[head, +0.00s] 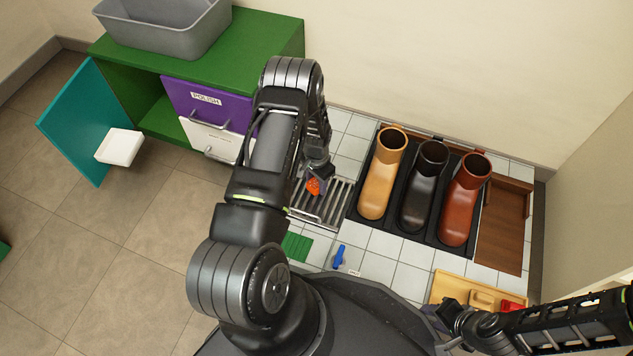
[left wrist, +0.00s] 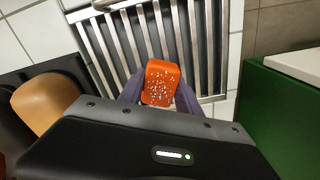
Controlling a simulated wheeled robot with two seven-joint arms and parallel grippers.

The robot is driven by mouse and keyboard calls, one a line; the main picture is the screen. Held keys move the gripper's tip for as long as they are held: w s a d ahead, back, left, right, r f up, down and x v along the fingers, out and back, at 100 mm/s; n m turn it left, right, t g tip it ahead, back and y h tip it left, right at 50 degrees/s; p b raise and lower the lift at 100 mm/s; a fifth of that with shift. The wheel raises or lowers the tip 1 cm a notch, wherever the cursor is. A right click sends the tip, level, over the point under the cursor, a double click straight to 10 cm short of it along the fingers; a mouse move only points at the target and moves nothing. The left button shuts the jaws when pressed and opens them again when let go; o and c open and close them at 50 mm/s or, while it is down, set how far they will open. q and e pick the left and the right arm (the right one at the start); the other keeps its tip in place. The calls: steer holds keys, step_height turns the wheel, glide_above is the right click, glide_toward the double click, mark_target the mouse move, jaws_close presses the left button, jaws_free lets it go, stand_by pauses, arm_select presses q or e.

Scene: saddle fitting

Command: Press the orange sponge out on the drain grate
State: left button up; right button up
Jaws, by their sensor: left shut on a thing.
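The orange sponge (head: 313,186) is at the drain grate in the head view, with my left gripper (head: 317,177) shut on it. In the left wrist view the sponge (left wrist: 161,83) shows orange with pale specks, between the two purple-grey fingers (left wrist: 158,92). The drain grate (head: 335,203) is a set of metal bars on the white tiles; its bars (left wrist: 110,45) lie behind the sponge in the left wrist view. I cannot tell whether the sponge touches the bars. My right gripper (head: 447,317) is at the lower right beside a wooden tray; its jaws are unclear.
Tan, black and red-brown boots (head: 382,175) stand in a black tray right of the grate. A green mat (head: 297,246) and a blue item (head: 339,256) lie in front. The wooden tray (head: 447,285) is at lower right. A green cabinet (head: 262,45) with drawers stands left.

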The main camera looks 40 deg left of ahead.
mark_target(317, 181)
arm_select(q)
steer(key=shift+f+b, duration=0.6)
steer(key=shift+b, duration=0.1)
stand_by(1.8)
steer(key=shift+r, duration=0.1)
steer(key=shift+r+p, duration=2.45)
steer(key=shift+r, duration=1)
